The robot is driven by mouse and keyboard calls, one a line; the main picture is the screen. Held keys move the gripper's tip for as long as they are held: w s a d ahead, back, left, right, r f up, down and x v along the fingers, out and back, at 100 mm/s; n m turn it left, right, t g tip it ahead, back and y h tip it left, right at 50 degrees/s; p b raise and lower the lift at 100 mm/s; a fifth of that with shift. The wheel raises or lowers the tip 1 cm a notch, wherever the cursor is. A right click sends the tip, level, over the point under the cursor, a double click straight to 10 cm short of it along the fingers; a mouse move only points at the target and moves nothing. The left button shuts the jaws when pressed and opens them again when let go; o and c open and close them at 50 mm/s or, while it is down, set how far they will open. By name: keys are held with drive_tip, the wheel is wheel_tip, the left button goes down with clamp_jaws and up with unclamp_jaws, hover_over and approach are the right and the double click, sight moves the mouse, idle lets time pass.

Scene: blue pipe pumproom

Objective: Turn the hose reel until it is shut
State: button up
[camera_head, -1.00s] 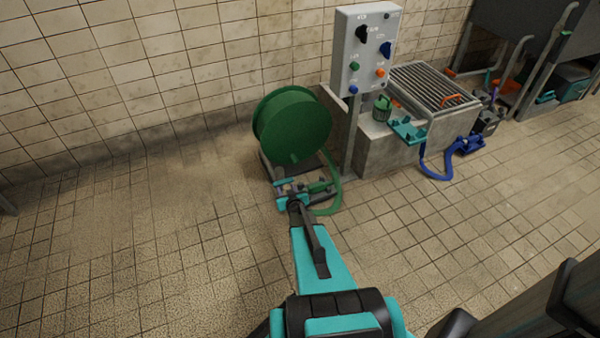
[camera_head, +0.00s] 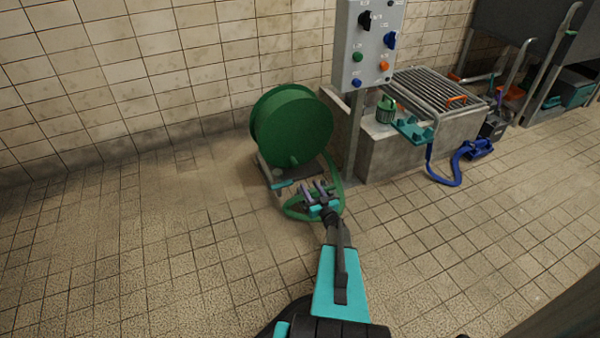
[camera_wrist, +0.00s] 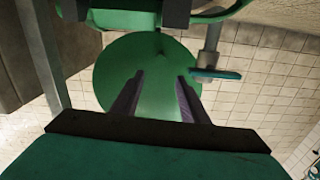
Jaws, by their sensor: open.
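The green hose reel (camera_head: 291,127) stands on the floor against the tiled wall, its round face toward me. A green hose (camera_head: 336,178) hangs from its right side and loops on the floor. My gripper (camera_head: 312,187) is low in front of the reel, to the right of its base, and holds nothing. In the wrist view the two dark fingers (camera_wrist: 158,92) are spread apart, with the reel's green disc (camera_wrist: 135,65) behind them. A teal-ended bar (camera_wrist: 215,73) shows right of the fingers there. I cannot tell whether the fingers touch anything.
A grey control panel (camera_head: 367,45) on a post stands right of the reel. Beside it is a concrete block (camera_head: 385,150) with a metal grate (camera_head: 440,93) and a green can (camera_head: 386,109). A blue hose (camera_head: 450,165) lies farther right. The floor at left is clear.

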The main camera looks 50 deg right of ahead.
sight(297, 166)
idle(0.4)
drive_tip(key=b+x, duration=0.4)
drive_tip(key=x, duration=0.8)
drive_tip(key=shift+w+d, duration=0.15)
drive_tip(key=shift+w, duration=0.1)
drive_tip(key=shift+w+d, duration=0.25)
drive_tip(key=shift+w, duration=0.3)
